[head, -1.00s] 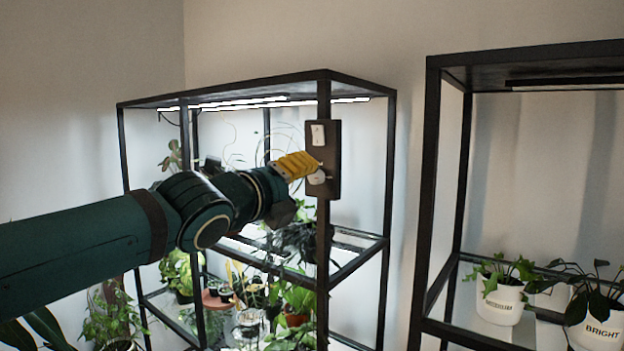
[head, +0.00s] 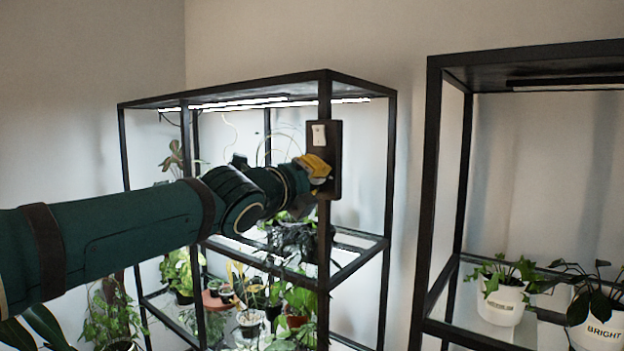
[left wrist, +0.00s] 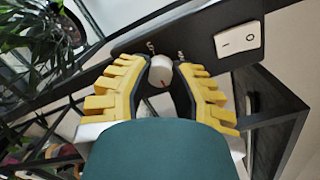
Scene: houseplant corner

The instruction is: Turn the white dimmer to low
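The white dimmer (left wrist: 161,72) is a round knob with a small red mark, on a dark panel (head: 334,160) fixed to the front post of the plant shelf. In the left wrist view it sits between the yellow-padded fingertips of my left gripper (left wrist: 162,76), which close in on both its sides. Small white lettering shows on the panel just beyond the knob, too small to read surely. In the head view my left gripper (head: 318,172) is at the panel and mostly hides the knob. My right gripper is not in view.
A white rocker switch (left wrist: 238,39) is on the same panel, also seen above my gripper in the head view (head: 319,135). The lit shelf (head: 360,262) holds several plants. A second black shelf (head: 432,200) with white pots (head: 503,305) stands right.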

